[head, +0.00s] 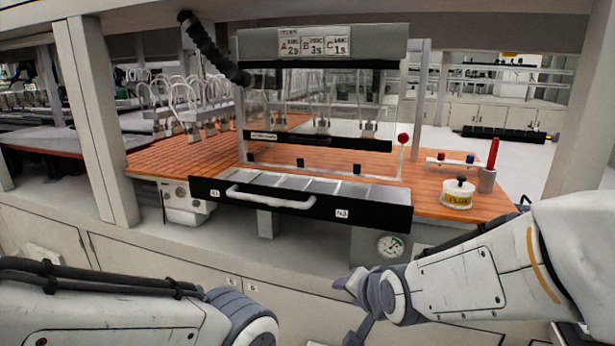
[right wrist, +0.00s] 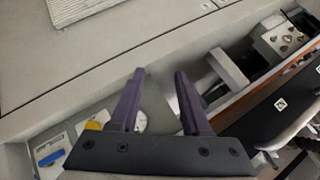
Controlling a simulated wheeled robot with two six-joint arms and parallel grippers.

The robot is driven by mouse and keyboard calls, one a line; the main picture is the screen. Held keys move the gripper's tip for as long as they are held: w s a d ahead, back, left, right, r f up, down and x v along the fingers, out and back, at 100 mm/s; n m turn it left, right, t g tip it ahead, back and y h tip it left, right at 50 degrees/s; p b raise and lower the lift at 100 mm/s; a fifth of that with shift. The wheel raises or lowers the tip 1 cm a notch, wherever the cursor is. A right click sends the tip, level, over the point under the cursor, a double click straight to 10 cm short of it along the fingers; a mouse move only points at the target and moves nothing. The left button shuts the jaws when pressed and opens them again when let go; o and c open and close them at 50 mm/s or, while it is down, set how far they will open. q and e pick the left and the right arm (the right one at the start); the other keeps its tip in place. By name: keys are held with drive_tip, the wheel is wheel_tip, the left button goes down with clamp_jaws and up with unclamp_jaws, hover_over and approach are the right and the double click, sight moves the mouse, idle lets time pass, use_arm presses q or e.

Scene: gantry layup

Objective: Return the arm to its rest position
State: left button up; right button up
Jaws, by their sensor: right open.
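My right arm (head: 470,280) comes in from the right in the head view and is in front of the cabinet front, below the bench top. In the right wrist view my right gripper (right wrist: 160,74) shows two purple fingers, spread apart with nothing between them. In the head view the gripper end is small, dark and partly hidden by the wrist. My left arm (head: 110,310) comes in from the lower left. Its gripper is not in view.
A black drawer (head: 375,209) with a light handle stands pulled out below a clear-windowed enclosure. A round gauge (head: 391,245) is near my right wrist.

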drive_tip(key=s+d+f+n+g+h, duration=0.3)
drive_tip(key=s+d+f+n+g, duration=0.35)
drive_tip(key=s+d+f, duration=0.4)
drive_tip(key=s+a+r+n+g+p, duration=0.1)
drive_tip(key=s+a+r+n, duration=0.3)
drive_tip(key=s+a, duration=0.2)
drive_tip(key=s+a+r+n+g+y+p, duration=0.1)
drive_tip(key=s+a+r+n, duration=0.2)
drive_tip(key=s+a+r, duration=0.2)
drive_tip(key=shift+s+a+n+p, duration=0.3)
drive_tip(key=shift+s+a+n, duration=0.05)
drive_tip(key=shift+s+a, duration=0.85)
